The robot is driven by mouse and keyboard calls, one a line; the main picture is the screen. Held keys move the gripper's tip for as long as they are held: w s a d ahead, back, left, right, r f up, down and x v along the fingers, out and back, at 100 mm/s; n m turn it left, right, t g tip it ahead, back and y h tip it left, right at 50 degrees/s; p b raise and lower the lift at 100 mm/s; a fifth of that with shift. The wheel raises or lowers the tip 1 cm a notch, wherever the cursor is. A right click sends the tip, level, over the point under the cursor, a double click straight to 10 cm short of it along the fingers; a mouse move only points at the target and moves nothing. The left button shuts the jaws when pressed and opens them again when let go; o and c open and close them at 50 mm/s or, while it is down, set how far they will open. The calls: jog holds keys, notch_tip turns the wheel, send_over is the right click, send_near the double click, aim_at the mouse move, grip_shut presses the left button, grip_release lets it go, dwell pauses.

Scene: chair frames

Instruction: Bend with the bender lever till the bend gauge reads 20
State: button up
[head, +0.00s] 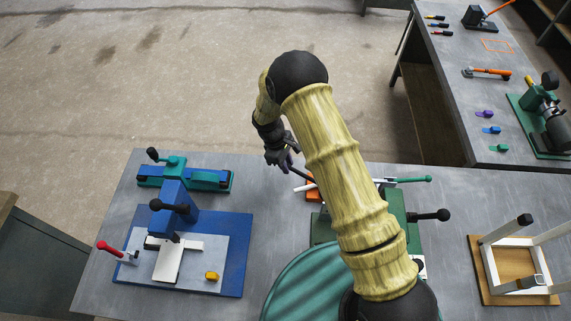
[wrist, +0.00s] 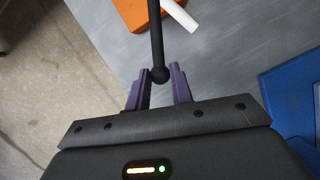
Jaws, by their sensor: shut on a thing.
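My gripper (head: 287,163) reaches down at the far edge of the bench, and its purple fingers also show in the wrist view (wrist: 159,84). They are shut on the ball end of a black lever (wrist: 157,42), one finger on each side of the knob. In the head view the bender lever (head: 303,174) runs from the fingers toward the green machine (head: 397,204), which my arm largely covers. A white tube (wrist: 179,14) lies beside the lever over an orange block (wrist: 135,14). No readable bend gauge shows; my arm may hide it.
A blue press (head: 238,260) with a black-knobbed lever stands on the left of the bench (head: 110,230). A teal-and-blue fixture (head: 211,180) sits behind it. A small stool frame (head: 515,265) is at the right. Another bench (head: 455,75) with tools stands beyond.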

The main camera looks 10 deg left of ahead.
jog(key=shift+w+d, duration=0.4)
jog(key=shift+w, duration=0.35)
jog(key=o, duration=0.8)
jog(key=shift+o, duration=0.2)
jog(key=p+v, duration=0.8)
jog(key=v, duration=0.9)
jog(key=shift+a, duration=0.2)
jog(key=shift+w+d+r, duration=0.1)
jog(key=shift+r, duration=0.05)
